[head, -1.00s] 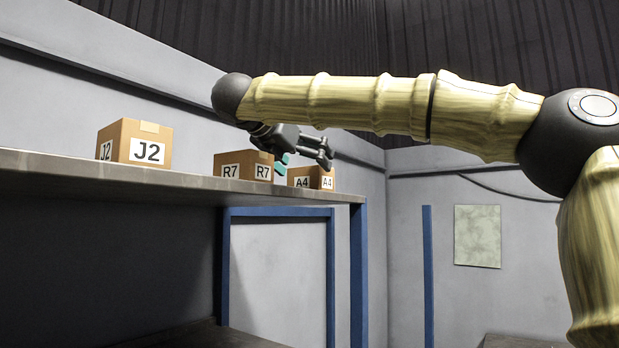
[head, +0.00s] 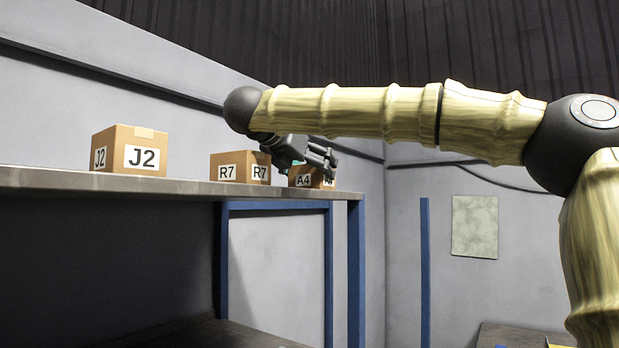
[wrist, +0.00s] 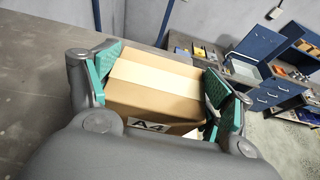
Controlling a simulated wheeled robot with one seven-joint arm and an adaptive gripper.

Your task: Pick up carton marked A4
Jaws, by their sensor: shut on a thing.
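The carton marked A4 (head: 303,181) is a small brown box with white labels on the shelf near its right end, partly hidden behind my gripper in the head view. In the wrist view the A4 carton (wrist: 155,85) lies between my two teal-padded fingers, with a pale tape strip on top and its A4 label at the lower edge. My gripper (wrist: 163,88) is shut on it, one finger on each side. In the head view my gripper (head: 318,160) reaches down over the carton. I cannot tell whether the carton is lifted off the shelf.
The carton R7 (head: 240,172) stands just left of A4, and the carton J2 (head: 130,155) is further left on the same shelf (head: 180,190). The wrist view shows a blue cabinet (wrist: 262,50) and small items beyond the shelf at the right.

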